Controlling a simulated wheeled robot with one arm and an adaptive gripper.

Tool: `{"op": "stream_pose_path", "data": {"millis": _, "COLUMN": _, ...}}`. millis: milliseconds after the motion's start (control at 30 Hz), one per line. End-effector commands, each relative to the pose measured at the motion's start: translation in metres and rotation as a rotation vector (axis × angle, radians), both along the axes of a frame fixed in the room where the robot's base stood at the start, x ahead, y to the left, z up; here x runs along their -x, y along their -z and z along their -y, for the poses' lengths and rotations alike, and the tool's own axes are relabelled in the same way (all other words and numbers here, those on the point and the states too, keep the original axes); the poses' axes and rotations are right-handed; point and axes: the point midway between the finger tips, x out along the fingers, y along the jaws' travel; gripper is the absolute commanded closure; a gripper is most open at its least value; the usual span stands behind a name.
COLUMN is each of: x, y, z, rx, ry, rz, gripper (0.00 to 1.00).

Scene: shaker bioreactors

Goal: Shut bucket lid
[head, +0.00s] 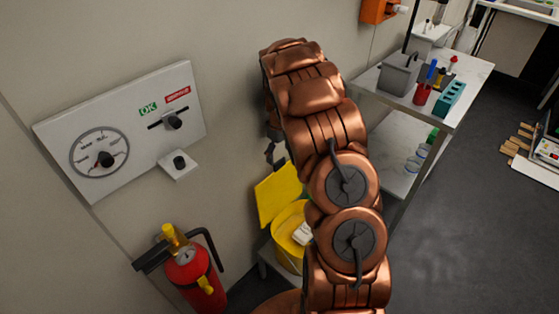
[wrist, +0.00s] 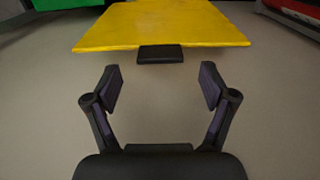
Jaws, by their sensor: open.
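The yellow bucket (head: 289,236) stands low by the wall in the head view, partly hidden by my arm. Its square yellow lid (head: 277,194) is open, tilted up on the wall side. Something white lies inside the bucket. In the wrist view a flat yellow panel, which looks like the lid (wrist: 160,24), fills the top, with a dark tab (wrist: 160,54) at its near edge. My gripper (wrist: 162,88) is open and empty, its fingertips apart from the lid and a little short of the tab. In the head view my gripper is mostly hidden behind my arm.
A red fire extinguisher (head: 194,273) stands left of the bucket. A wall panel with a dial (head: 99,153) is above it. A shelf table (head: 466,76) with a grey container and small racks stands to the right.

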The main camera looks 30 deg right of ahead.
Motion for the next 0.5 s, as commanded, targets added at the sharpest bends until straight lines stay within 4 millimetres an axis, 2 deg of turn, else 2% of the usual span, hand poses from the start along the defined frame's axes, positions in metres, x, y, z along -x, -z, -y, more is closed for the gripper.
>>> {"op": "stream_pose_path", "data": {"millis": 233, "x": 0.000, "y": 0.032, "z": -0.001, "rx": -0.001, "ry": -0.002, "rz": -0.003, "gripper": 0.17}}
{"op": "stream_pose_path", "data": {"millis": 500, "x": 0.000, "y": 0.044, "z": 0.000, "rx": 0.001, "ry": -0.002, "rz": 0.000, "gripper": 0.17}}
